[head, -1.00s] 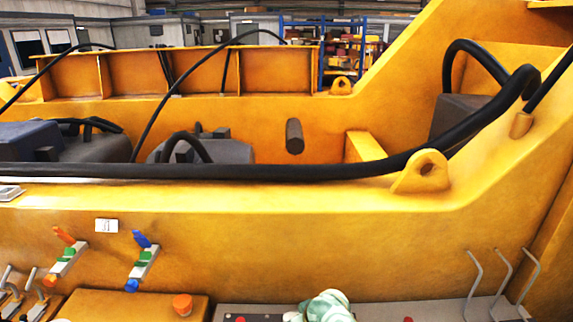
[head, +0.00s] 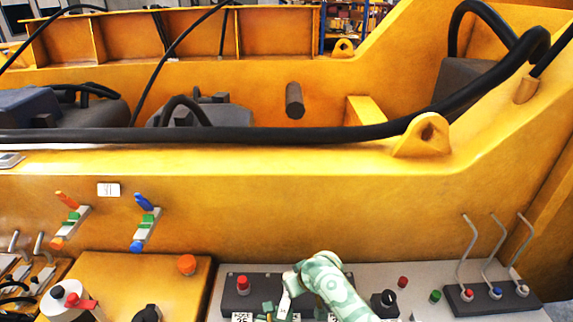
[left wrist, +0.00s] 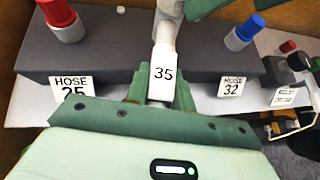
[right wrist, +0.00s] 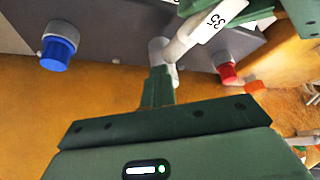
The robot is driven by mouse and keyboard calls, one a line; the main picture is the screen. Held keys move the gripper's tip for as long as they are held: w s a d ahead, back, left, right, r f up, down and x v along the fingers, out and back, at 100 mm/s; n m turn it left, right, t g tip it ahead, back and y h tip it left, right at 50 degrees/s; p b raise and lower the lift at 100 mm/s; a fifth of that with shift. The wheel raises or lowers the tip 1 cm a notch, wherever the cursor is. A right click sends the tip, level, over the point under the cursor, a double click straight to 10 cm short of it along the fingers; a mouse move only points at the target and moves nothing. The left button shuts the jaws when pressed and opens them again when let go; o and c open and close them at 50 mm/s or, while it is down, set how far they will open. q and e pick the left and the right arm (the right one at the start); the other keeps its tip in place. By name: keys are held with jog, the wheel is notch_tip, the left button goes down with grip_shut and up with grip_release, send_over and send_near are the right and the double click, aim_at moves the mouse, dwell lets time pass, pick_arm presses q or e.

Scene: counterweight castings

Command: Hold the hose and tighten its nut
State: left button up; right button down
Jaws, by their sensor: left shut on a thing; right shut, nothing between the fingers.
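The pale hose with a white tag reading 35 (left wrist: 162,72) is held in my left gripper (left wrist: 160,92), with a finger on each side of it. The tag also shows in the head view (head: 284,304) and, turned, in the right wrist view (right wrist: 216,20). My right gripper (right wrist: 158,76) is shut and empty, its tips close to the grey nut (right wrist: 159,50) at the hose's end. I cannot tell whether they touch. The dark block (left wrist: 100,52) behind carries plates reading HOSE 25 (left wrist: 73,88) and HOSE 32 (left wrist: 232,86). The port behind the nut is hidden.
A red cap (left wrist: 61,15) and a blue cap (left wrist: 244,32) stand on the block either side of the hose. Several wire hooks rise from another dark block (head: 492,299) at right. The yellow frame wall (head: 300,220) stands behind the panel.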

jog(key=shift+s+a, duration=0.2)
jog(key=shift+a, duration=0.4)
jog(key=shift+a+r, duration=0.1)
jog(key=shift+s, duration=0.35)
jog(key=shift+w+d+r, duration=0.8)
jog(key=shift+d+r, duration=0.6)
jog(key=shift+r, duration=1.9)
jog(key=shift+f, duration=3.35)
jog(key=shift+w+a, duration=0.15)
jog(key=shift+a, duration=0.1)
